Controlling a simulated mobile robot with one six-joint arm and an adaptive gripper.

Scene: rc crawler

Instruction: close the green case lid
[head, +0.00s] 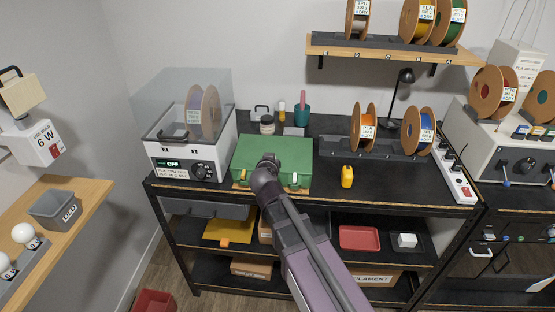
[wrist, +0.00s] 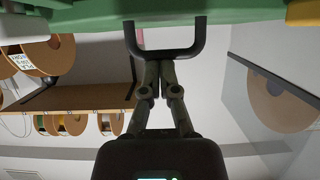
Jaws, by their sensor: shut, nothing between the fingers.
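A white dryer box (head: 192,160) with a clear cover stands left of the case. A yellow bottle (head: 347,177) is to its right, and a jar (head: 267,125) and teal cup (head: 302,116) are behind. Filament spools (head: 363,127) stand farther right. The front right bench top is clear.

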